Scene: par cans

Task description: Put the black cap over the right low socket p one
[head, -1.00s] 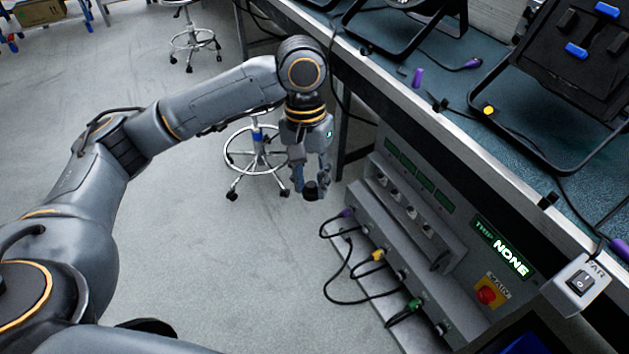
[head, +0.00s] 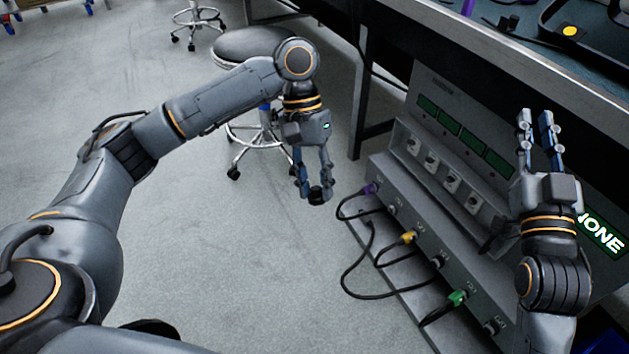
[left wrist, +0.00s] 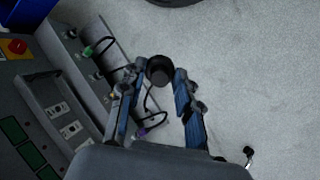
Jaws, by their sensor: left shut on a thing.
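The black cap (head: 318,195) is between the fingertips of my left gripper (head: 314,190), which is shut on it. The cap also shows in the left wrist view (left wrist: 159,70), gripped at the finger ends, over the floor. My left gripper points down, left of the grey panel box (head: 425,215) and apart from it. The box's low row has purple (head: 370,188), yellow (head: 409,237) and green (head: 457,297) plugs with grey sockets between and beyond, such as the lowest one at the right (head: 492,327). Their labels are too small to read. My right gripper (head: 535,118) is open and empty, in front of the upper panel.
Black cables loop from the plugs over the box's lower ledge and the floor. An upper row of white sockets (head: 430,160) sits below green displays. A stool (head: 262,45) stands behind my left arm. The workbench (head: 480,35) overhangs the panel. Floor left of the box is clear.

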